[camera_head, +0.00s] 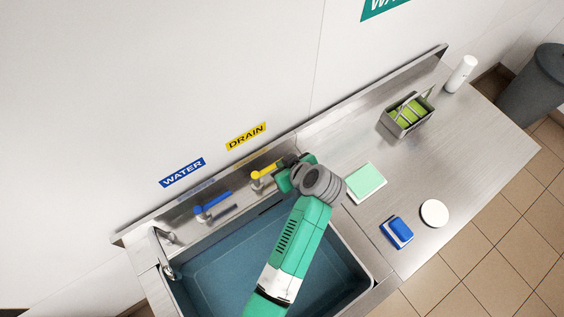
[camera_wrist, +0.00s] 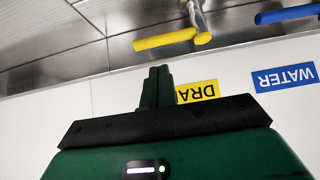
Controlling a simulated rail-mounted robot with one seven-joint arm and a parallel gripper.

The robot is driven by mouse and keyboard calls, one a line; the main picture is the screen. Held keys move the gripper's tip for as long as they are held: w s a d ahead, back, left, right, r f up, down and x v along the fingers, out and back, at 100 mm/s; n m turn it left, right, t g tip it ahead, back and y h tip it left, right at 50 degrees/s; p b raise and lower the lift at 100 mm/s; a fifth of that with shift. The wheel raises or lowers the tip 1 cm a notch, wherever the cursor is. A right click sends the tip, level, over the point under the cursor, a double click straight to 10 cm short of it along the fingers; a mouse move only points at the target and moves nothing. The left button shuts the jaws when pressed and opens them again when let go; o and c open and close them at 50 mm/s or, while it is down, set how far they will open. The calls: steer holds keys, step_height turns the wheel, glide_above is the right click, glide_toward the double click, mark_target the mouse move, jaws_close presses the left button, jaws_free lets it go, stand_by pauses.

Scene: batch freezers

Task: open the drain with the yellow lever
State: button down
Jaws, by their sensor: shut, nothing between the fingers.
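The yellow lever (camera_head: 262,172) sticks out above the back edge of the sink, below the yellow DRAIN sign (camera_head: 246,136). In the wrist view the yellow lever (camera_wrist: 165,40) lies nearly level in the picture, with a metal stem behind its right end. My gripper (camera_wrist: 158,70) is shut and empty, its fingertips a short way from the lever, with a gap between them in the picture. In the head view my gripper is partly hidden by my grey and green wrist, just right of the lever.
A blue lever (camera_head: 213,205) is left of the yellow one, under the WATER sign (camera_head: 182,172). The sink basin (camera_head: 215,272) holds bluish water. On the counter are a green-topped sponge (camera_head: 366,182), a blue brush (camera_head: 397,231), a white disc (camera_head: 434,213) and a caddy (camera_head: 390,123).

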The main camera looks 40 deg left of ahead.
steer(key=x, duration=0.7)
steer(key=shift+w+a, duration=0.1)
steer(key=shift+a, duration=0.05)
